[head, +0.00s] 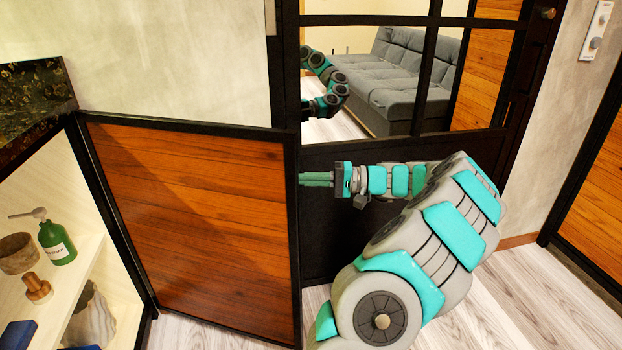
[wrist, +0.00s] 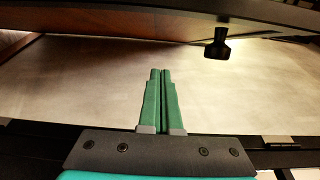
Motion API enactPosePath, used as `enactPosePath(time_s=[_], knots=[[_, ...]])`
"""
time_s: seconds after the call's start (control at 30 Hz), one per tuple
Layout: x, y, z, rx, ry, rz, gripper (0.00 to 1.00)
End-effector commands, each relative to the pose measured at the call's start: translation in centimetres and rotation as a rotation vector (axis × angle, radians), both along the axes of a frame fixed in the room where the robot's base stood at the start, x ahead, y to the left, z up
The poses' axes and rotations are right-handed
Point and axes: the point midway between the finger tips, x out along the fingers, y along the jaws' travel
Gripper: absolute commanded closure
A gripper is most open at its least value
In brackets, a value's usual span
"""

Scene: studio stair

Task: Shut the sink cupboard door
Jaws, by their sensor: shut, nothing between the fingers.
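The sink cupboard door (head: 200,220) is a wooden panel in a black frame. It stands wide open in the head view, hinged on its left side at the cupboard (head: 115,225). No handle shows on the face I see. My gripper (head: 303,180) is just at the door's free right edge, fingers pointing left. Whether the tips touch the door or pass behind it I cannot tell. In the wrist view the green fingers (wrist: 160,75) are together and empty. A dark edge with a black knob (wrist: 216,45) crosses above them, likely the door.
The open cupboard holds a green soap bottle (head: 57,240), a brown bowl (head: 17,253), a wooden stamp-like item (head: 37,288) and a pale ribbed vase (head: 90,318). A black-framed glazed door (head: 385,80) stands behind my arm. Bare wooden floor (head: 500,300) lies right.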

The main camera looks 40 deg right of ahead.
Motion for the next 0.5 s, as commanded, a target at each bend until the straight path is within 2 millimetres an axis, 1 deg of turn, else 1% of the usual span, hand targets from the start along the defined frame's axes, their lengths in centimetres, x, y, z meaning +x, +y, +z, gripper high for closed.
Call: enactPosePath(time_s=[0.03,0.23,0.3,0.5], knots=[[0.7,0.9,0.2,0.003,0.0,0.006,1.0],[3.5,3.7,0.1,0.003,0.001,0.006,1.0],[2.8,4.1,0.1,0.001,0.0,0.0,1.0],[1.8,5.8,0.2,-0.001,-0.001,0.0,1.0]])
